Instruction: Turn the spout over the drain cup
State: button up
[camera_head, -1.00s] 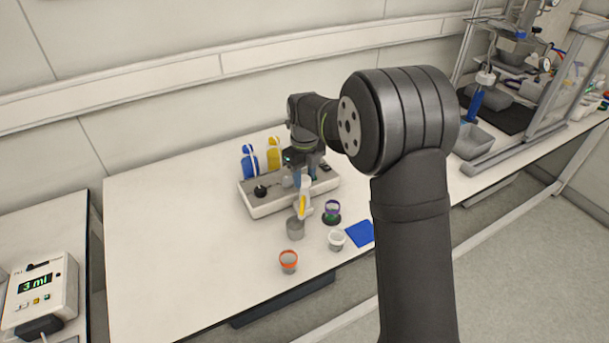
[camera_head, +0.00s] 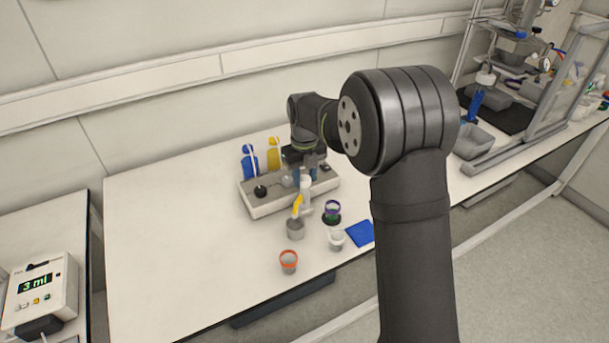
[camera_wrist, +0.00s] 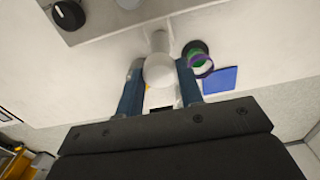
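The yellow spout (camera_head: 297,204) slants down to the left from the white upright post (camera_head: 306,185) at the front of the grey unit. Its lower end is over or close to the rim of a grey cup (camera_head: 295,229). A pale arm points to the right from the same post. My gripper (camera_wrist: 159,75) has its blue fingers on both sides of the white rounded top (camera_wrist: 159,70) and appears shut on it. A sliver of yellow shows beside the left finger in the wrist view. The exact finger contact is partly hidden.
An orange-rimmed cup (camera_head: 288,262) and a white cup (camera_head: 336,240) stand in front. A purple-ringed cup (camera_head: 332,208) and blue pad (camera_head: 360,233) are to the right. Blue (camera_head: 250,162) and yellow (camera_head: 274,154) bottles stand behind.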

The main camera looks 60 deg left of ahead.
jog(key=o, duration=0.4)
jog(key=shift+o, duration=0.2)
jog(key=shift+r, duration=0.1)
notch_tip(320, 180, up, 17)
jog(key=shift+r, duration=0.2)
jog(key=shift+f, duration=0.1)
dwell(0.4)
notch_tip(320, 180, down, 17)
jog(key=shift+f, duration=0.2)
dwell(0.4)
